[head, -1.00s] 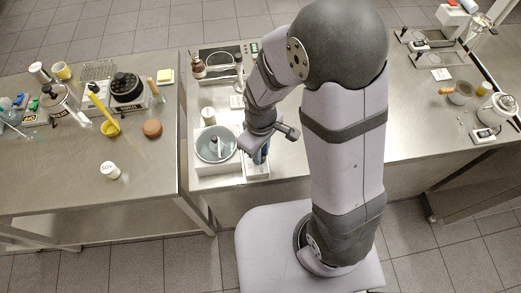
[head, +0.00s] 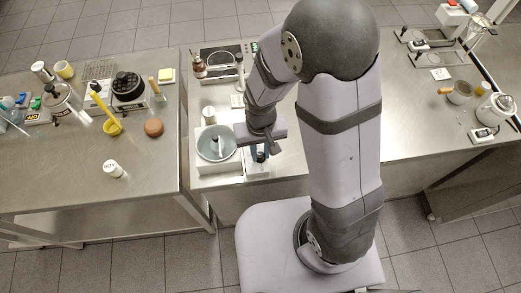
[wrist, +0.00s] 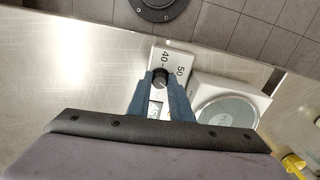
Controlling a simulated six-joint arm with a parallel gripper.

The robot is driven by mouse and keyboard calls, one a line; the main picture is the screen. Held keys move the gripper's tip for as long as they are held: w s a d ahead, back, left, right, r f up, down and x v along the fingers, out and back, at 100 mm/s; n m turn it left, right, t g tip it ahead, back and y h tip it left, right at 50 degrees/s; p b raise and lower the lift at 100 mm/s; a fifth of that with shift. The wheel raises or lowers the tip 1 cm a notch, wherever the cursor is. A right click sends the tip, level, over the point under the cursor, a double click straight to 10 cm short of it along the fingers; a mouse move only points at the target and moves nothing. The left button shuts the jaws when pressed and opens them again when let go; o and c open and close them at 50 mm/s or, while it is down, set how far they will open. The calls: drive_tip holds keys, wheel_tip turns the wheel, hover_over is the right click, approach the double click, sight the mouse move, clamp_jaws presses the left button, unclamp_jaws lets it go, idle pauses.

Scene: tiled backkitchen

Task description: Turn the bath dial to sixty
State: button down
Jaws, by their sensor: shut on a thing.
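The bath (head: 200,172) is a white box with a round grey basin, on the middle steel counter left of my gripper in the head view. It also shows in the wrist view (wrist: 262,97). Its white dial panel (wrist: 184,57) carries the numbers 40 and 50 and a small display (wrist: 154,110). The black dial knob (wrist: 161,74) stands between my blue fingertips. My gripper (wrist: 160,80) is shut on the knob. In the head view my gripper (head: 260,155) points down over the panel, and the knob is hidden there. The pointer setting cannot be read.
A white jar (head: 208,114) stands behind the basin, with a brown bottle (head: 199,66) further back. The left bench holds a black-topped hot plate (head: 128,88), a yellow tool (head: 111,126) and a white bottle (head: 113,169). A white pot (head: 497,107) stands on the right counter.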

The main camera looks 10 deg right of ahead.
sight(260, 155)
idle(0.4)
drive_tip(key=c, duration=1.6)
unclamp_jaws()
drive_tip(key=shift+r+b, duration=0.6)
drive_tip(key=shift+r, duration=3.05)
